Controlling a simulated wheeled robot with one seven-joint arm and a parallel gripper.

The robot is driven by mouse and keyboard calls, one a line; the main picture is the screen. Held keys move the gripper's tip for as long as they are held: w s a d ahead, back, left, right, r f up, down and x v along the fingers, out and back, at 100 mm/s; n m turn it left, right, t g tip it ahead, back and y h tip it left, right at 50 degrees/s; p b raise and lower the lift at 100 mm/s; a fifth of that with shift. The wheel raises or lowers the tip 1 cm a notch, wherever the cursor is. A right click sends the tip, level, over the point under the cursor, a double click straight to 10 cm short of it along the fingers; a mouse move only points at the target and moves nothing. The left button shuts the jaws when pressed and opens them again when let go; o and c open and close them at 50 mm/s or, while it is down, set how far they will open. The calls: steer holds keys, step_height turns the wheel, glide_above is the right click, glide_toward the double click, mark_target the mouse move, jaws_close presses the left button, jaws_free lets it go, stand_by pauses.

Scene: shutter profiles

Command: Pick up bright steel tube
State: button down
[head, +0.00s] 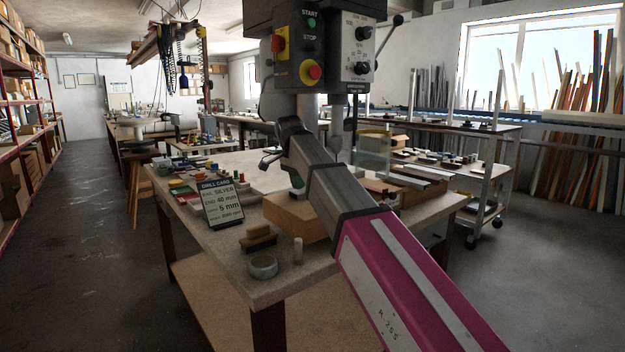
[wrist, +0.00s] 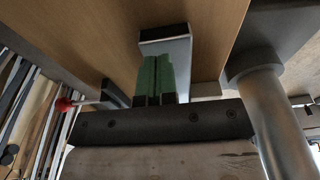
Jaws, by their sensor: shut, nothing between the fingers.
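A bright silver, square-edged metal piece with a dark end (wrist: 178,48), which looks like the bright steel tube, lies against a wooden surface in the wrist view. My gripper (wrist: 157,62) has its green fingers shut together with nothing between them. The fingertips overlap the near part of the metal piece in the picture; I cannot tell whether they touch it. The arm hides most of that spot.
The drill press (head: 318,45) stands over the bench, its column (wrist: 280,115) close right of my gripper. A drill card (head: 221,204), a brush (head: 259,238), a grey roll (head: 263,266) and a small pale cylinder (head: 298,250) stand near the bench's front edge. Floor at left is clear.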

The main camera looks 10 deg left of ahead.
steer(key=w+d, duration=0.3)
steer(key=w, duration=0.1)
steer(key=w+d, duration=0.4)
steer(key=shift+w+d, duration=0.2)
steer(key=shift+w+d+f, duration=0.1)
steer(key=shift+d+f, duration=0.1)
steer(key=shift+f, duration=0.65)
